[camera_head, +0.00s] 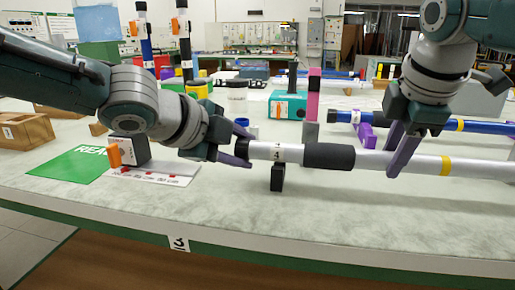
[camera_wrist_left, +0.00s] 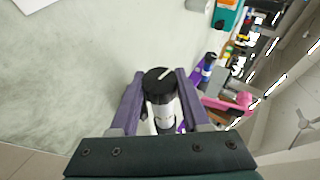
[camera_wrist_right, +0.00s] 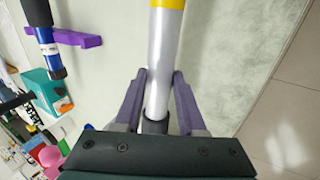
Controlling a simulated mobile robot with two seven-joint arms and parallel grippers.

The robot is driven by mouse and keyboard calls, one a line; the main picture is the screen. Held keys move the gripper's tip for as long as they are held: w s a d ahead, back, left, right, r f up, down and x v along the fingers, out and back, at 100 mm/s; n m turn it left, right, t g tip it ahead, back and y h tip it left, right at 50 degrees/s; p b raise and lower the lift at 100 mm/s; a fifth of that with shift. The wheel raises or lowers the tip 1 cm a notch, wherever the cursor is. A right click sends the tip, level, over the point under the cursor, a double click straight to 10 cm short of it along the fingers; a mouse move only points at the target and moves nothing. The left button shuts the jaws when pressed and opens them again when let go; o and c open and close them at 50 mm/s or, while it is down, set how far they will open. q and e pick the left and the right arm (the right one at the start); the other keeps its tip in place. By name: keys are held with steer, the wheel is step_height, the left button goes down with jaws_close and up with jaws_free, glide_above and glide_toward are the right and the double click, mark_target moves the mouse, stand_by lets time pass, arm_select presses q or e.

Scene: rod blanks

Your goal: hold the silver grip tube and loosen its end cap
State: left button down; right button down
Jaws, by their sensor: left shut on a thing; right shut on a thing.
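The silver grip tube (camera_head: 400,161) lies level above the table, with a black foam sleeve (camera_head: 330,156) and a yellow band. My left gripper (camera_head: 243,148) is shut around the tube's left end, at the black end cap (camera_wrist_left: 158,83), which carries a white mark. In the left wrist view the cap sits between the two purple fingers. My right gripper (camera_head: 398,152) is shut on the silver tube right of the foam sleeve. The tube also shows between its fingers in the right wrist view (camera_wrist_right: 165,55). The fingers hide part of the cap in the head view.
A black support (camera_head: 277,178) stands under the tube's left part. A white board with a grey block and orange clip (camera_head: 115,155) and a green mat (camera_head: 70,166) lie left. A blue tube (camera_head: 375,119) on purple supports lies behind. The front table strip is clear.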

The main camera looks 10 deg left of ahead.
arm_select(q)
steer(key=shift+s+d, duration=0.1)
steer(key=shift+d, duration=0.05)
steer(key=c, duration=0.8)
jaws_free()
steer(key=o, duration=0.4)
steer(key=shift+o, duration=0.2)
steer(key=shift+a, duration=0.2)
steer(key=shift+s+a+r, duration=0.15)
steer(key=shift+s+a, duration=0.05)
steer(key=shift+s, duration=0.15)
steer(key=v, duration=1.1)
steer(key=shift+r, duration=0.15)
